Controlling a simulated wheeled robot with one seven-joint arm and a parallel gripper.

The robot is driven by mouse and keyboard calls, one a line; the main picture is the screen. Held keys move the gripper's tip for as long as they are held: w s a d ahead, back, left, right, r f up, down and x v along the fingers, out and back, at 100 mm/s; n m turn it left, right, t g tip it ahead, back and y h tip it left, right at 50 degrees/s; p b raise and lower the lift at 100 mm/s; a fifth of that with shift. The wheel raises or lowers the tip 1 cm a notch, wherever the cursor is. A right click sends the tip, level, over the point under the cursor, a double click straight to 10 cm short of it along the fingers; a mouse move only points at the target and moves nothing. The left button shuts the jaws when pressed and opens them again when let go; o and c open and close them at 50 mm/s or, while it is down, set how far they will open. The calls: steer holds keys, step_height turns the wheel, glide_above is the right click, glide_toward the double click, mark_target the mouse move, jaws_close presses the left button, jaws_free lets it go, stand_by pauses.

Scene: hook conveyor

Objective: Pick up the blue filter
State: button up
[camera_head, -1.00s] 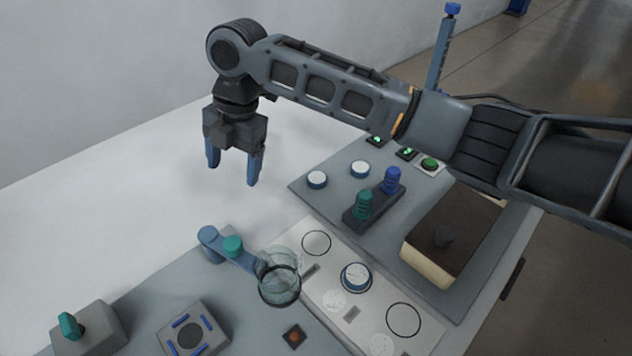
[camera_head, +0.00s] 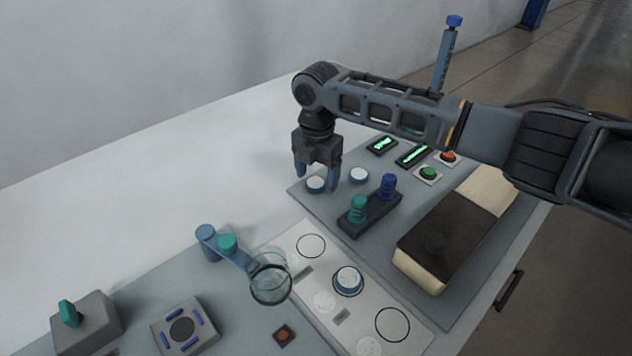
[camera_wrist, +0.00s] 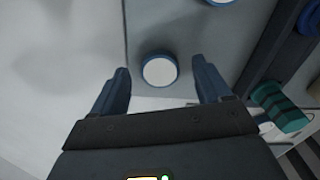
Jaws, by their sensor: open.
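Two round white discs with blue rims lie on the grey panel; the near-left disc (camera_head: 316,185) is under my gripper (camera_head: 317,182), and the other disc (camera_head: 359,176) is just right of it. A blue ribbed piece (camera_head: 388,186) stands upright in a dark holder (camera_head: 371,214) beside a teal ribbed piece (camera_head: 358,209). The frames do not settle which is the blue filter. My gripper is open, empty and pointing down. In the wrist view the near-left disc (camera_wrist: 159,70) shows between the fingertips, with no visible contact.
A dark-topped block (camera_head: 440,240) lies right of the holder. A clear glass ring on a blue arm (camera_head: 270,280) stands in front, near a plate with circles (camera_head: 325,270). A tall blue post (camera_head: 446,55) rises behind my arm. The white tabletop (camera_head: 110,215) is clear at left.

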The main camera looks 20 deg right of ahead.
steer(key=shift+f, duration=0.45)
steer(key=c, duration=1.1)
steer(key=shift+r, duration=0.1)
